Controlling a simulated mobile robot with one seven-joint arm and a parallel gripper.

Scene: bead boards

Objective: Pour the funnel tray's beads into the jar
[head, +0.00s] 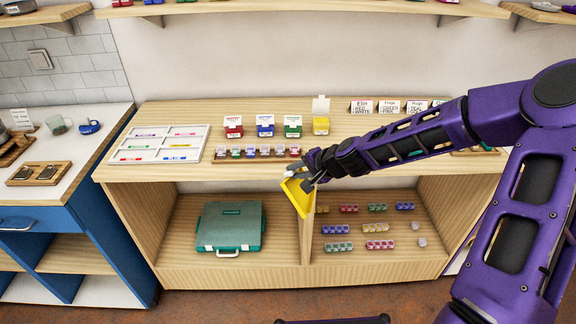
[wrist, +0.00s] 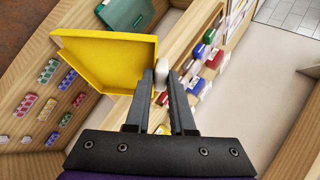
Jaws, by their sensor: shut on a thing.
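The yellow funnel tray (head: 297,194) is steeply tilted in front of the shelf unit's top edge, below my gripper (head: 303,180). In the wrist view the tray (wrist: 105,62) lies left of my gripper (wrist: 163,75), which is shut on it near its edge. Its visible inside is plain yellow, and I see no beads on it. A small pale piece shows by the fingertips; I cannot tell what it is. A rack (head: 250,160) of small clear containers with coloured contents stands on the counter just left of my gripper. I cannot tell which container is the jar.
A white sectioned board (head: 196,145) lies at the left. Below are a green case (head: 230,228) and several small bead boxes (head: 377,244). My arm covers the counter's right part.

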